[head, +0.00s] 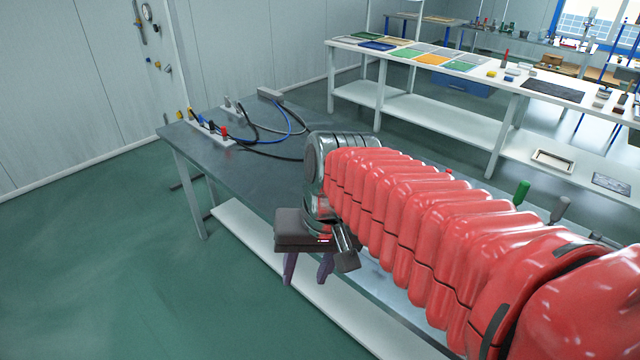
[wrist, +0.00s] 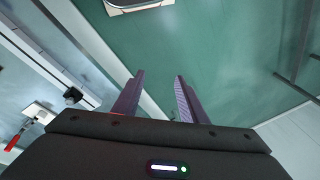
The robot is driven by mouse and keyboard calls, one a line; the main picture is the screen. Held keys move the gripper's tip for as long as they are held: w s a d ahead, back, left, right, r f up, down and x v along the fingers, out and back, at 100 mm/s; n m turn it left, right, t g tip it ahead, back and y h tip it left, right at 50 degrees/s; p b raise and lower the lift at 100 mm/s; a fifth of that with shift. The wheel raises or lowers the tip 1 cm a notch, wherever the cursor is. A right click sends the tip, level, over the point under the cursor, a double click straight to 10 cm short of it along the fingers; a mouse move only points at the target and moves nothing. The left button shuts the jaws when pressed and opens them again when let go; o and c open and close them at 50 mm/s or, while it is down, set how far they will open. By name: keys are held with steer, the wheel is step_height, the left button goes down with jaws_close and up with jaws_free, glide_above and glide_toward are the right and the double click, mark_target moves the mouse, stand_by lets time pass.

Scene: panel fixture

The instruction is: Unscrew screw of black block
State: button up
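My gripper (head: 306,282) hangs in front of the near long edge of the grey table, with its two purple fingers pointing down over the floor and the low white shelf. In the wrist view the fingers of my gripper (wrist: 157,78) are apart with nothing between them. On the table's far left part, a white strip (head: 212,131) carries small blue, black and red connectors with cables. A small black piece (head: 212,125) on this strip may be the black block; no screw can be made out on it. My gripper is well away from it, to the right and nearer.
Black and blue cables (head: 285,134) loop across the table (head: 180,140) to a second row of connectors. My red arm hides the table's right part. Handles, one green (head: 521,191), stand behind it. A long white bench (head: 450,62) stands behind. Floor at left is clear.

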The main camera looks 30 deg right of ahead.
steer(key=shift+s+a+r+n+t+h, duration=0.2)
steer(key=shift+s+n+t+h, duration=0.05)
steer(key=shift+s+n+t, duration=0.35)
steer(key=shift+s+a+r+n+t+h, duration=0.2)
steer(key=shift+s+n+t, duration=0.25)
steer(key=shift+s+n, duration=0.15)
steer(key=shift+s+a+r+n+t+h, duration=0.15)
steer(key=shift+s+a+n+t+h, duration=0.1)
steer(key=shift+s+n+t, duration=0.35)
steer(key=shift+c, duration=0.9)
